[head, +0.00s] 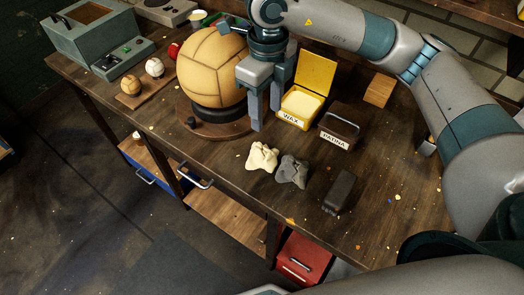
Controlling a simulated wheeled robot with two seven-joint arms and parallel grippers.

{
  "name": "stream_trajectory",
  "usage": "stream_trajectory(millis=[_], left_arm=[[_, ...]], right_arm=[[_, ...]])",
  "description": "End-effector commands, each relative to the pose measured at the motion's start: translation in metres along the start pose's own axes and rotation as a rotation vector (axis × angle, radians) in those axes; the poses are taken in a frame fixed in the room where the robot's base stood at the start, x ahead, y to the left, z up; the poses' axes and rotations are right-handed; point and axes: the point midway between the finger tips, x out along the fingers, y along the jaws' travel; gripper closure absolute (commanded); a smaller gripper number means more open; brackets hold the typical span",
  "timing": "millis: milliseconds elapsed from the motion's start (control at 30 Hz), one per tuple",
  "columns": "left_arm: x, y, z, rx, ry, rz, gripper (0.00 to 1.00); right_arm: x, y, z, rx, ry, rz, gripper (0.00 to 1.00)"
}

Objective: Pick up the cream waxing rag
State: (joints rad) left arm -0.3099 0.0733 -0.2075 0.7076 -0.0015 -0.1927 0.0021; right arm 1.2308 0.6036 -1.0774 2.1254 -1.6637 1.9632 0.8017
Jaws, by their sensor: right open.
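The cream waxing rag (262,157) lies crumpled on the wooden workbench (230,160), near its front edge. A grey rag (292,171) lies right beside it. My right gripper (264,115) is above the bench, behind the cream rag in the picture and apart from it. Its two fingers point down, spread and empty, between the large tan leather ball and the wax box. My left gripper is not in view.
The large leather ball (212,68) sits on a round stand left of my gripper. An open yellow wax box (301,103), a dark patina box (341,126) and a dark block (340,191) stand to the right. Small balls (154,68) lie at the back left.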

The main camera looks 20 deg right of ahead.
Motion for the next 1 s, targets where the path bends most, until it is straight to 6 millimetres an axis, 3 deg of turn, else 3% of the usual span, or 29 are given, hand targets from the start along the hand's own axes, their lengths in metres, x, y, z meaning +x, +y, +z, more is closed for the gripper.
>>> stream_trajectory(millis=[100, 267, 400, 600, 1000], left_arm=[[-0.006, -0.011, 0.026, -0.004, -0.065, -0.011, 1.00], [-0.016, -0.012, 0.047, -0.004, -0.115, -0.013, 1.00], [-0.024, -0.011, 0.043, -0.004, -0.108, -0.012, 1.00], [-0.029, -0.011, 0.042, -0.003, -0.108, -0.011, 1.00], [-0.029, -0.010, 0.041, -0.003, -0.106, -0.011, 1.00]], right_arm=[[0.016, 0.000, -0.001, 0.001, 0.004, 0.002, 0.53], [0.044, 0.000, -0.001, 0.002, 0.005, 0.001, 0.53], [0.068, 0.000, -0.001, 0.003, 0.004, 0.001, 0.53], [0.089, 0.000, 0.001, 0.002, 0.001, 0.000, 0.53], [0.092, 0.000, 0.001, 0.001, 0.000, 0.000, 0.53]])
